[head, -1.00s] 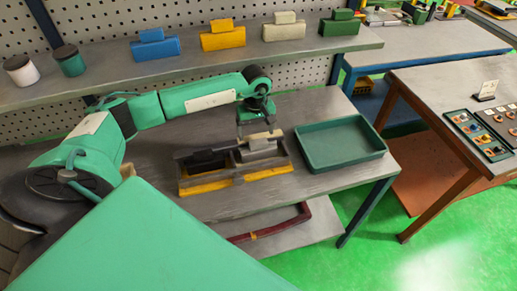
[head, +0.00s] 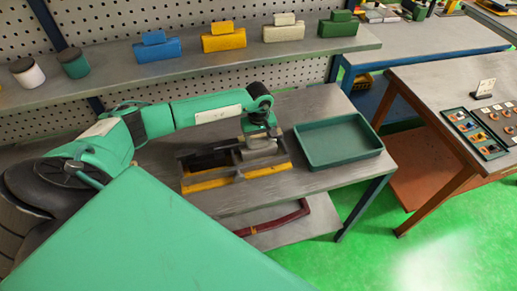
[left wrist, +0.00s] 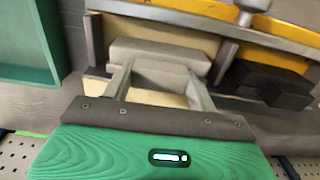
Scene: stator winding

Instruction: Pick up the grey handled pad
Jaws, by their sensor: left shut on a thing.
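The grey handled pad (head: 264,154) sits in the right part of a yellow-edged holder (head: 208,185) on the workbench. In the left wrist view the pad (left wrist: 160,52) is a pale grey block between the holder's dark dividers. My left gripper (head: 261,137) is directly above the pad and shut on its handle. Its two fingers (left wrist: 160,82) are on either side of the handle in the left wrist view. A black handled pad (head: 207,158) lies in the holder's left part. My right gripper is not in view.
An empty green tray (head: 372,156) stands right of the holder. A shelf behind holds blue (head: 158,48), yellow (head: 224,40), beige (head: 284,32) and green (head: 339,27) blocks and two jars (head: 73,64). Another table (head: 425,85) stands to the right.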

